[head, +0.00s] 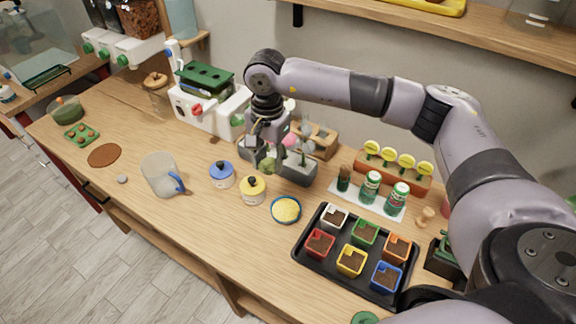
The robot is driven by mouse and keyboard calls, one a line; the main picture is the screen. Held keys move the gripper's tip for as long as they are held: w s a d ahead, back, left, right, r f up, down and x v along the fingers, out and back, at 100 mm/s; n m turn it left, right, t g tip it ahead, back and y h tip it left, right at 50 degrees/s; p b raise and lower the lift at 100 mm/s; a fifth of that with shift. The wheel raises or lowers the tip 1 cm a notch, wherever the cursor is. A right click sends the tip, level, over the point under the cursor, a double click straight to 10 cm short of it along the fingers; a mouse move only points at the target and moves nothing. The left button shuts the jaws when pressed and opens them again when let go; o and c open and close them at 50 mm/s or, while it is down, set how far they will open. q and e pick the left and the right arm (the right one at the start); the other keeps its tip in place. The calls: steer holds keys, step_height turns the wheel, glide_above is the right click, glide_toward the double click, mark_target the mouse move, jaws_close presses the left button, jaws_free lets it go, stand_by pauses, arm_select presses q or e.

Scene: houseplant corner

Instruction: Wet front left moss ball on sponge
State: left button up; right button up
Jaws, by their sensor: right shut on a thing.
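My right gripper (262,150) reaches down over the middle of the table. It is shut on a small green ball (267,166), which looks like a moss ball, held above the table. A round, speckled yellow pad (286,208), which looks like the sponge, lies in a blue-rimmed dish in front and to the right of the gripper. The ball is apart from the pad. A small green tray (82,126) with several brownish balls lies at the far left. My left gripper is not in view.
A grey planter (293,168) stands right beside the gripper. Blue-lidded (222,175) and yellow-lidded (253,190) jars stand left of the dish. A clear pitcher (160,173) is farther left. A black tray of coloured pots (324,276) lies at right.

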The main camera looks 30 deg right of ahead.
mark_target(288, 209)
steer(key=s+d+f+m+p, duration=0.1)
steer(key=f+m, duration=0.1)
steer(key=m, duration=0.1)
steer(key=s+f+m+p, duration=0.1)
steer(key=f+m, duration=0.2)
steer(key=s+d+f+m+p, duration=0.1)
steer(key=s+f+m+p, duration=0.1)
steer(key=m, duration=0.1)
steer(key=shift+s+d+f, duration=0.1)
steer(key=shift+d+f, duration=0.2)
steer(key=shift+d, duration=0.05)
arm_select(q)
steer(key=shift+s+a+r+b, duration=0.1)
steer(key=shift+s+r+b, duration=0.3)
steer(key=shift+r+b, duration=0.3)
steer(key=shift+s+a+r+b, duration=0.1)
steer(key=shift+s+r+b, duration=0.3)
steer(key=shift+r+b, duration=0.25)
arm_select(e)
steer(key=shift+f, duration=2.4)
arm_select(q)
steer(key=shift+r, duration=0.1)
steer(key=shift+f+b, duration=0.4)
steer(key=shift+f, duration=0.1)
arm_select(e)
steer(key=shift+f, duration=0.55)
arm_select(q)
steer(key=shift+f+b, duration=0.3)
arm_select(e)
steer(key=shift+s, duration=0.1)
